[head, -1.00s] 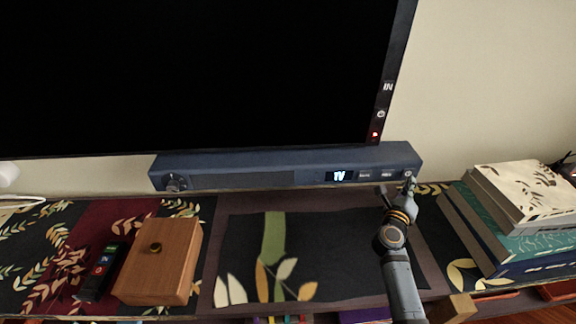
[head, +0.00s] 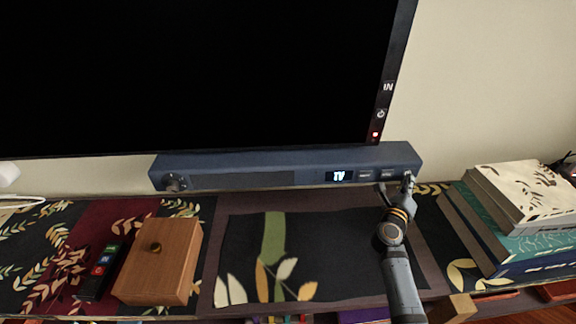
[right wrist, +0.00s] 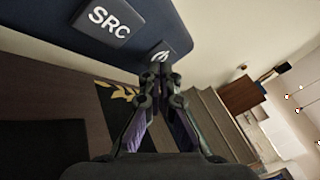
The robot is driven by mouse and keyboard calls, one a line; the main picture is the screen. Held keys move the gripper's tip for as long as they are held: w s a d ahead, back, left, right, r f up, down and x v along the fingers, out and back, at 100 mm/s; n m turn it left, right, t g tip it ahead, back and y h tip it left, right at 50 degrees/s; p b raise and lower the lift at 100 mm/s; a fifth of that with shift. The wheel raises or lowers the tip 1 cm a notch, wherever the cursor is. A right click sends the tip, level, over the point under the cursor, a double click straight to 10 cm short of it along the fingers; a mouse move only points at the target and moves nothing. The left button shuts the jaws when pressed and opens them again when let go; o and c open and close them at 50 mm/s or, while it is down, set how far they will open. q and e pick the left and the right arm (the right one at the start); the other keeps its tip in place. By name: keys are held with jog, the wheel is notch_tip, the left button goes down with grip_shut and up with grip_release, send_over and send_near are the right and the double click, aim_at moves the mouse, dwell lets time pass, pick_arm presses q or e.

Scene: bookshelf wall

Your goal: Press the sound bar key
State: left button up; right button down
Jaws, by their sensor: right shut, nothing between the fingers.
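The dark blue sound bar (head: 260,176) lies below the television, with a lit "TV" display (head: 338,176) and small keys at its right end. In the right wrist view, a key marked SRC (right wrist: 108,22) and a key with a power symbol (right wrist: 160,54) show on its face. My right gripper (head: 408,180) is shut and empty. In the right wrist view its fingertips (right wrist: 158,74) reach the lower edge of the power key; I cannot tell whether they touch it. In the head view the fingertips cover that key. My left gripper is not in view.
The black television (head: 200,70) hangs above, with a red light at its lower right corner. A wooden box (head: 158,262) and a remote (head: 100,271) lie at the left. Stacked books (head: 520,215) stand at the right. The patterned cloth in the middle is clear.

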dwell(0.3)
jog(key=shift+s+p, duration=0.3)
jog(key=shift+s, duration=0.15)
jog(key=s+p, duration=0.2)
jog(key=s, duration=0.4)
jog(key=shift+d, duration=0.25)
dwell(0.8)
